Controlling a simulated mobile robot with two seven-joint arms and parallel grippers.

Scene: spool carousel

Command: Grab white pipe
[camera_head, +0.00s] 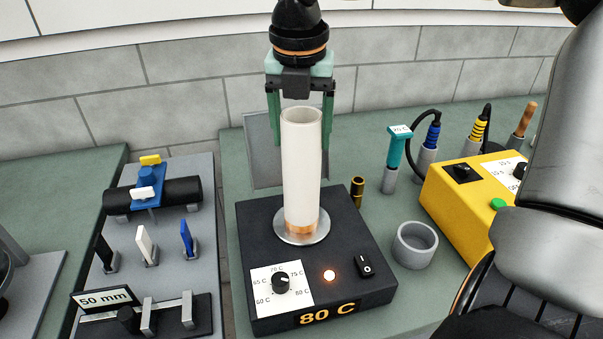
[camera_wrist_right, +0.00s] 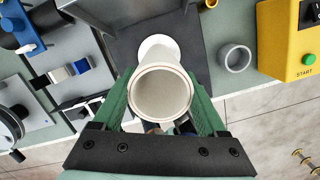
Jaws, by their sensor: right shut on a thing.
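The white pipe (camera_head: 302,175) stands upright on a round metal disc (camera_head: 322,228) on top of the dark heater box (camera_head: 365,228). A copper-coloured band shows at its foot. My right gripper (camera_head: 301,130) comes from above with green fingers on either side of the pipe's upper part and is shut on it. In the right wrist view the pipe's open mouth (camera_wrist_right: 160,93) sits between the green fingers. My left gripper is not in view.
The heater reads 80 C and its lamp glows. A grey ring (camera_head: 414,246) and a yellow box (camera_head: 460,205) stand to the right. A teal-handled tool (camera_head: 397,148) is behind. A grey board (camera_head: 190,255) with a black-pipe clamp and small tabs lies left.

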